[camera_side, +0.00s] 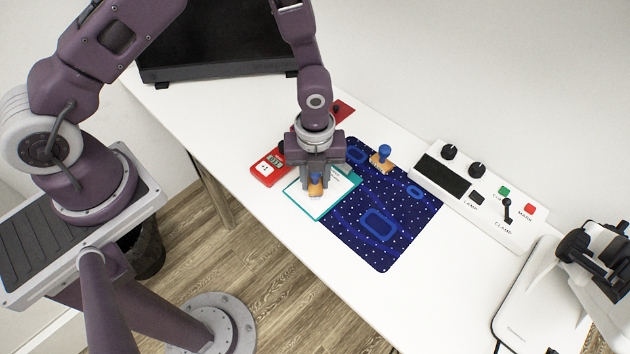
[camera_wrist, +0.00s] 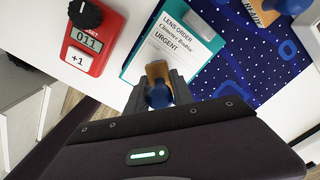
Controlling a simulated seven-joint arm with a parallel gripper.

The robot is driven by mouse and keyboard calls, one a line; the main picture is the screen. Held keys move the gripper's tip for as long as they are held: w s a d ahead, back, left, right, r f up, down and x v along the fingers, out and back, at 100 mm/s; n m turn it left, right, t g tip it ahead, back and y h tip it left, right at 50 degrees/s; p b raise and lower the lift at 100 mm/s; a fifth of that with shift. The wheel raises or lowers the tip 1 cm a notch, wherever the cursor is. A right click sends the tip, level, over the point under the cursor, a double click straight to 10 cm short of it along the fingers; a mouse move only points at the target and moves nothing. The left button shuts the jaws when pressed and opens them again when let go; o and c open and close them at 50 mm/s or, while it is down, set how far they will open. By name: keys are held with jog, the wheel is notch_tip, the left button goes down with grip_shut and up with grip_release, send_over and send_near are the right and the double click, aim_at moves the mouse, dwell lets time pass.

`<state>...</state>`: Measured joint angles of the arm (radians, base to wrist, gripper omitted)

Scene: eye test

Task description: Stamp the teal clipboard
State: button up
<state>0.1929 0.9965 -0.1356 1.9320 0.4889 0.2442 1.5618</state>
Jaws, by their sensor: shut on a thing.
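The teal clipboard (camera_side: 322,213) lies on the table, partly over the left edge of the dark blue mat. In the wrist view, the clipboard (camera_wrist: 127,72) holds a white paper reading "LENS ORDER" and "URGENT". My gripper (camera_side: 315,190) points down over the clipboard and is shut on a stamp (camera_side: 316,189). In the wrist view the stamp (camera_wrist: 158,72) has a wooden block and a blue knob between the fingers. It is over the paper's lower part; I cannot tell whether it touches. A second blue-knobbed wooden stamp (camera_side: 382,155) stands upright on the mat.
A red counter (camera_side: 268,168) reading 011 in the wrist view lies left of the clipboard. The dotted blue mat (camera_side: 385,252) lies right of it. A white control panel (camera_side: 478,195), a dark screen (camera_side: 215,45) and a white machine (camera_side: 535,300) surround the work. The front table is clear.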

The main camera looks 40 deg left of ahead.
jog(key=shift+r, duration=2.55)
